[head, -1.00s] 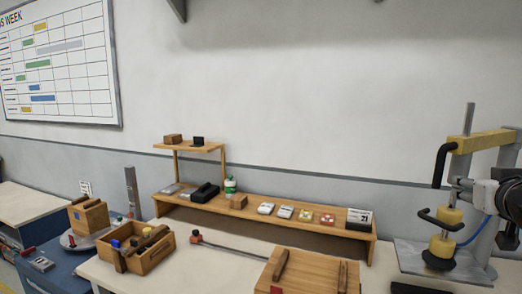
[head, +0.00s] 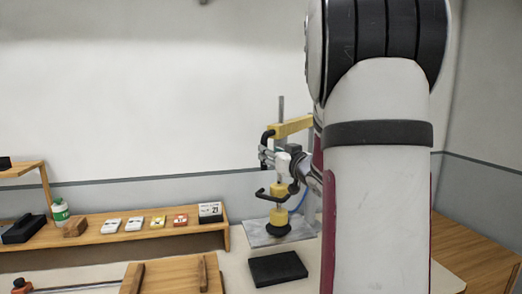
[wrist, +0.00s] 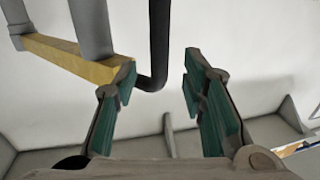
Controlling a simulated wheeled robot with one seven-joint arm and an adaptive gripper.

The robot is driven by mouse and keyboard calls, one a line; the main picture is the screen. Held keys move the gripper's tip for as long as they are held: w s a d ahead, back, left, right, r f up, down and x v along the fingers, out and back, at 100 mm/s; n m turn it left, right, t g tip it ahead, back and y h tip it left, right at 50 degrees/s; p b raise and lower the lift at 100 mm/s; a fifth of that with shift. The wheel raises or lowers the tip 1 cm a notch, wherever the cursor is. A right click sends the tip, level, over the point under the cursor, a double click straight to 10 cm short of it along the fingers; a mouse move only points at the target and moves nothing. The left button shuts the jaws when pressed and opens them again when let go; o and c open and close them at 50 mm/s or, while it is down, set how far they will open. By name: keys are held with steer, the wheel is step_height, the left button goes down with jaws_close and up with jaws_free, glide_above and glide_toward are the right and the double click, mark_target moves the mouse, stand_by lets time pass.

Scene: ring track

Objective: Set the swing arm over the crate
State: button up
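The swing arm (head: 295,126) is a yellow bar on a grey upright post, with a black bent handle hanging from its left end. In the wrist view the yellow bar (wrist: 75,58) crosses the upper left and the black handle (wrist: 158,40) hangs in the middle. My gripper (head: 268,157) is beside the handle in the head view. In the wrist view my gripper (wrist: 160,75) is open, with the handle's lower end showing between its fingers. I cannot tell whether they touch. The open wooden crate is outside both current views. My arm hides part of the post.
A yellow and black piece (head: 279,217) with a hooked handle stands on a metal plate (head: 255,236) below. A black pad (head: 277,268) lies in front. A wooden box (head: 150,275) with bars on top and a shelf (head: 130,238) with small packs are to the left.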

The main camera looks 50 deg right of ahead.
steer(key=x, duration=0.5)
steer(key=shift+w+d, duration=0.15)
steer(key=shift+w, duration=0.15)
steer(key=shift+c, duration=0.3)
jaws_close()
